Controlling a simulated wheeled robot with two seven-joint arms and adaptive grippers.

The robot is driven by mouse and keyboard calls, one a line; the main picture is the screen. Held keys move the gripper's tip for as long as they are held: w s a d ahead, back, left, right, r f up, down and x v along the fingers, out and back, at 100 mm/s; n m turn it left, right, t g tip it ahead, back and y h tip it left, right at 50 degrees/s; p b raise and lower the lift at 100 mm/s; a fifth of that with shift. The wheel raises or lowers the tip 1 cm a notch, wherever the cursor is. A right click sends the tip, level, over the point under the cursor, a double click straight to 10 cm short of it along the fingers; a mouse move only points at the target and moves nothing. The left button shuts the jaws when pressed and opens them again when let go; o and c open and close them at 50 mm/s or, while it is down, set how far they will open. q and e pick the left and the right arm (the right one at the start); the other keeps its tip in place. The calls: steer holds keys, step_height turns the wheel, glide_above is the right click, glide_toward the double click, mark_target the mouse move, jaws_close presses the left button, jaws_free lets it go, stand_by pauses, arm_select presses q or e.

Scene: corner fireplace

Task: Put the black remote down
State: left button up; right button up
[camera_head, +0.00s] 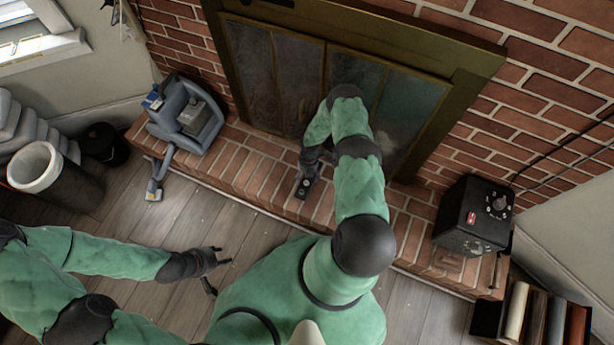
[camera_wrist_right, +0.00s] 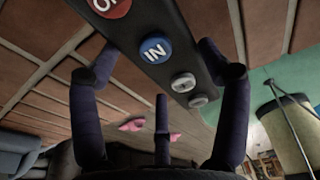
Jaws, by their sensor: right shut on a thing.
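The black remote (camera_head: 302,188) shows in the head view at the brick hearth, in front of the fireplace doors. My right gripper (camera_head: 309,172) is shut on it. The right wrist view shows the remote (camera_wrist_right: 180,70) close up between the fingers of my right gripper (camera_wrist_right: 160,58), with a red button, a blue button marked IN and grey buttons. I cannot tell whether the remote touches the bricks. My left gripper (camera_head: 220,276) is open and empty above the wood floor, left of my body.
The brick hearth (camera_head: 255,172) has free room on both sides of the remote. A blue-grey vacuum-like machine (camera_head: 190,120) stands at its left end. A black box with knobs (camera_head: 476,215) stands at its right end. The fireplace (camera_head: 300,85) rises behind.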

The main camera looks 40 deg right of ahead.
steer(key=f, duration=0.1)
steer(key=f+b, duration=0.1)
steer(key=f, duration=0.1)
steer(key=shift+w+d+f+b, duration=0.1)
steer(key=shift+d+f+b, duration=0.15)
steer(key=shift+f+b, duration=0.05)
steer(key=shift+f, duration=0.15)
steer(key=o, duration=1.3)
steer(key=shift+c, duration=0.2)
